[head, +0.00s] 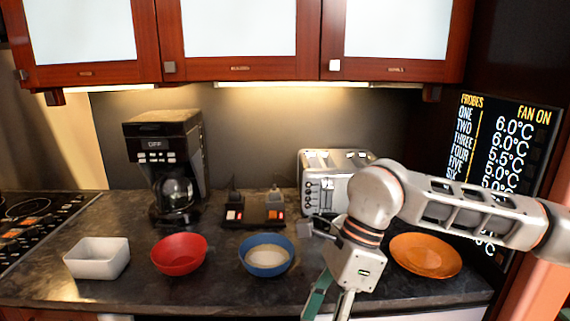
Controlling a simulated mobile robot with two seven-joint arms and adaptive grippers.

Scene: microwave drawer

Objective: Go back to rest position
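My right arm comes in from the right over the counter. Its gripper (328,308) points down in front of the counter's front edge, right of the blue bowl. A teal part and a silver part of it show, but the fingertips are cut off by the bottom of the picture, so I cannot tell whether it is open or shut. No held object shows. My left gripper is not in view.
On the counter (215,287) stand a white square dish (97,258), red bowl (179,254), blue bowl (267,256), orange plate (425,256), coffee maker (165,150) and toaster (325,178). A black device (253,213) sits mid-counter. Cabinets (240,70) hang above; a cooktop (35,220) is left.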

